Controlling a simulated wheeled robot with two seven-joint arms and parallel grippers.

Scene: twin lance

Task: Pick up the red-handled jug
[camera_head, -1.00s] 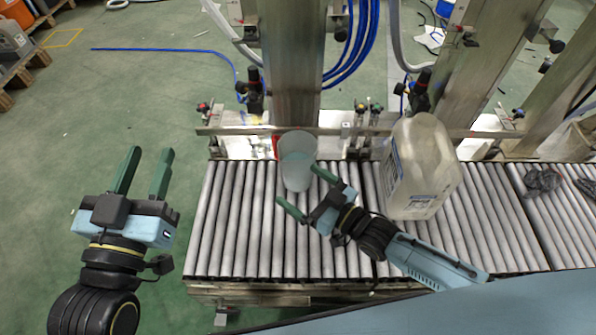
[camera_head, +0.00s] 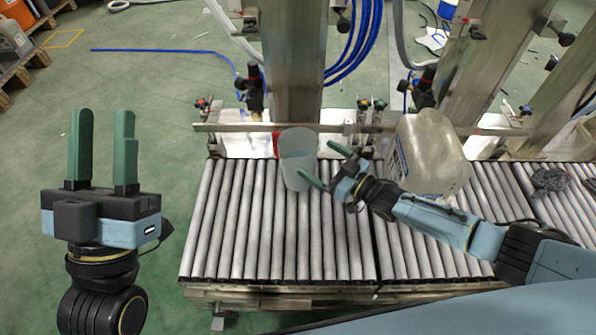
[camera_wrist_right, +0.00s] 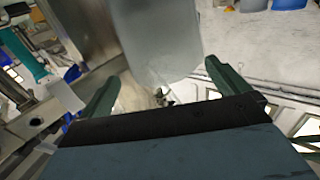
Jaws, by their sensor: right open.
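The jug (camera_head: 299,173) is a translucent pale blue vessel with a red handle (camera_head: 276,144) on its left side. It stands near the back of the roller conveyor in the head view. My right gripper (camera_head: 320,162) is open beside the jug's right side, with its fingers pointing toward it. In the right wrist view a greyish body that looks like the jug (camera_wrist_right: 158,38) fills the upper middle, ahead of the open fingers; the handle is not seen there. My left gripper (camera_head: 103,115) is open and empty over the floor left of the conveyor.
A large whitish canister (camera_head: 432,155) stands on the conveyor (camera_head: 235,230) just behind and right of my right gripper. A metal rail (camera_head: 225,127) with valves and posts runs behind the jug. The front rollers left of my right arm are clear.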

